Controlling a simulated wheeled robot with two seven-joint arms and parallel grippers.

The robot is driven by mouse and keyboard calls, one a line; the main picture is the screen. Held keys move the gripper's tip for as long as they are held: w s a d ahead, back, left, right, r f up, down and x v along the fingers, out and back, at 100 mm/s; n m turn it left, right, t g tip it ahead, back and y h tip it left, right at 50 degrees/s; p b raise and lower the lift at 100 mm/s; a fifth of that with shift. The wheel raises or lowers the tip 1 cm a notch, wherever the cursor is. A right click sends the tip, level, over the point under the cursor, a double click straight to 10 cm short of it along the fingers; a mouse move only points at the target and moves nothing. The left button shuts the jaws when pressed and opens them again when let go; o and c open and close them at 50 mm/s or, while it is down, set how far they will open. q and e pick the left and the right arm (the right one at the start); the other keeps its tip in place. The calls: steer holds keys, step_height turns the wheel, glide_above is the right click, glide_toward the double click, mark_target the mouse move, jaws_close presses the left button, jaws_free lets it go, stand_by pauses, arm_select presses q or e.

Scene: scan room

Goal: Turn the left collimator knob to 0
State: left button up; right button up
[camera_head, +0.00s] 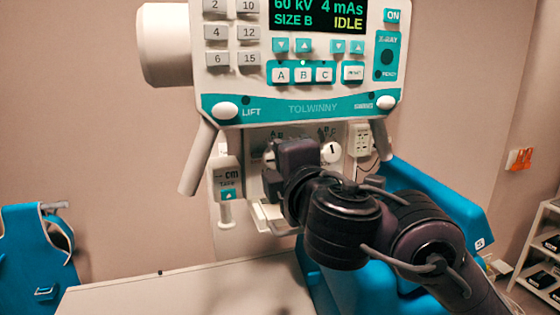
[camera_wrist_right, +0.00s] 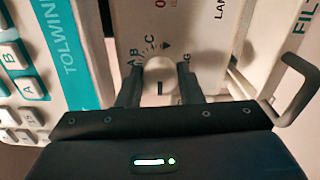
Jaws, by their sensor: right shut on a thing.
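The left collimator knob (camera_wrist_right: 159,72) is white with a short dark mark, and sits between the two fingers of my right gripper (camera_wrist_right: 160,84) in the wrist view. The fingers are shut on its sides. Letters A, B and C and a small dark triangle are printed around the knob; the rest of its scale is hidden by the fingers. In the head view my right gripper (camera_head: 292,156) reaches the collimator front (camera_head: 252,180) below the console and hides most of the left knob. My left gripper is not in view.
The console (camera_head: 300,108) hangs above, its display reading IDLE, with handles (camera_head: 200,157) angled down on both sides. A tape unit (camera_head: 228,178) is left of the collimator. A pale table top (camera_head: 190,285) lies below.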

stand_by(0.5)
steer(key=o, duration=1)
steer(key=p+v, duration=0.3)
steer(key=v, duration=0.4)
steer(key=shift+s+d, duration=0.1)
steer(key=shift+s, duration=0.25)
